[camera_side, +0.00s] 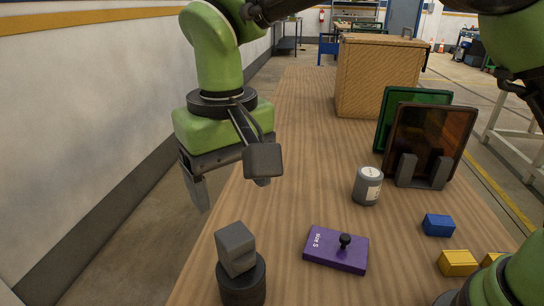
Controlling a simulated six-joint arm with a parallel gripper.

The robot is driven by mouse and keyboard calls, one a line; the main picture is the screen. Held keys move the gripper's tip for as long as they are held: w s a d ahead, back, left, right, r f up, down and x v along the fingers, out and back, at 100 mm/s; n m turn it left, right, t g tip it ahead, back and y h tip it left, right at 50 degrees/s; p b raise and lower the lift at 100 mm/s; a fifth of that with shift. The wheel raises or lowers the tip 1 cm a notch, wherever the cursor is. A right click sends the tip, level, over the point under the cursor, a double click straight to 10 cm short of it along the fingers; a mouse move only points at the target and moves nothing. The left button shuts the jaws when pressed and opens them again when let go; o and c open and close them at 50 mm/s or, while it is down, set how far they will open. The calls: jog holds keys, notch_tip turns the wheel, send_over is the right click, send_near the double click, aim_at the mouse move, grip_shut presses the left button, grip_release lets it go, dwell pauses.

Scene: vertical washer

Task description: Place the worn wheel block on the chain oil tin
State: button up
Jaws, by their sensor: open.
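A dark grey cube, which looks like the worn wheel block (236,247), rests on top of a dark cylinder (242,285) at the bottom left. It looks slightly tilted; whether it sits flat is hard to tell. The dark cylinder is cut by the lower picture edge and shows no readable label, so I cannot tell whether it is the chain oil tin. A grey tin with a white label (367,186) stands upright right of the middle. My gripper (232,196) is open and empty, above and apart from the cube, with its fingers to either side.
A purple block with a black knob (337,250) lies right of the cube. A blue block (438,225) and a yellow block (458,263) lie at the right. Panels in a rack (432,140) and a wooden crate (378,80) stand behind. The left-middle table is clear.

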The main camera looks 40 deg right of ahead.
jog(key=s+d+r+m+t+y, duration=0.1)
jog(key=s+d+r, duration=0.1)
jog(key=d+r, duration=0.5)
jog(key=s+d+r+m+t+y, duration=0.1)
jog(key=s+d+m+t, duration=0.2)
jog(key=s+d, duration=0.9)
jog(key=s+t, duration=0.2)
jog(key=t, duration=0.1)
jog(key=shift+d+r, duration=0.3)
jog(key=shift+r, duration=0.1)
